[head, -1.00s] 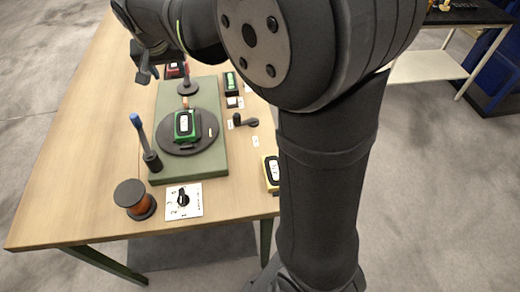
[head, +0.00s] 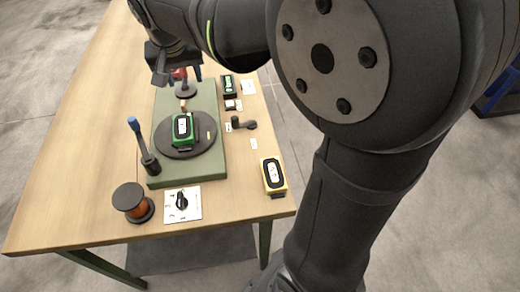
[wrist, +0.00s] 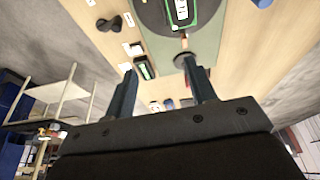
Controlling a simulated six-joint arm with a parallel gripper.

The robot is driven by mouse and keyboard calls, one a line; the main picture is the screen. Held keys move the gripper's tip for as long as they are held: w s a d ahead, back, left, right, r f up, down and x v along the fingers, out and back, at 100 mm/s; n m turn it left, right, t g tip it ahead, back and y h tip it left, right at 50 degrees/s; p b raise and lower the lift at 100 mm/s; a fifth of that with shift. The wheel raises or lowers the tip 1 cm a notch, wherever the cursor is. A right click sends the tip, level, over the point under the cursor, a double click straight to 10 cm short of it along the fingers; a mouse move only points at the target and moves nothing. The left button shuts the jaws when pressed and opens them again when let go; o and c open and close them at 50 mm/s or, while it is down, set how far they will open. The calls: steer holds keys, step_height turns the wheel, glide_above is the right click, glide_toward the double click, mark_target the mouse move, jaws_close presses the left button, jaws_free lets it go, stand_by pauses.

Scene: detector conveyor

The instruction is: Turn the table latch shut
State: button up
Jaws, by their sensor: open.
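A black lever with a round knob (head: 240,124) lies on the table right of the green base, with small white labels beside it; it looks like the latch. It also shows in the wrist view (wrist: 107,24), upper left. The dark turntable (head: 166,141) carries a green device (head: 183,128) on the green base (head: 208,168). A small copper-coloured piece (head: 184,106) sits at the turntable's far edge. My gripper (head: 180,76) is open and empty above the far end of the base. Its two separated fingers (wrist: 160,70) show in the wrist view, apart from the lever.
A blue-handled lever (head: 142,143) stands at the base's left edge. A copper spool (head: 133,201), a dial on a white card (head: 182,204) and a yellow device (head: 273,175) lie nearer. A green-and-black device (head: 228,86) lies far right. The table's left side is clear.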

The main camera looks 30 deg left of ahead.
steer(key=d+f+g+h, duration=0.1)
steer(key=d+f, duration=0.6)
steer(key=d, duration=0.3)
steer(key=d+f+g+h, duration=0.1)
steer(key=d+f, duration=0.7)
steer(key=d, duration=0.3)
steer(key=shift+w+g, duration=0.15)
steer(key=shift+g, duration=0.15)
steer(key=a+r+t, duration=0.1)
steer(key=a+r, duration=0.5)
steer(key=a, duration=0.3)
steer(key=a+r+t+y, duration=0.1)
steer(key=a+r, duration=0.5)
steer(key=a, duration=0.3)
steer(key=shift+w+r+y, duration=0.25)
steer(key=shift+r+y, duration=0.05)
steer(key=shift+a, duration=0.1)
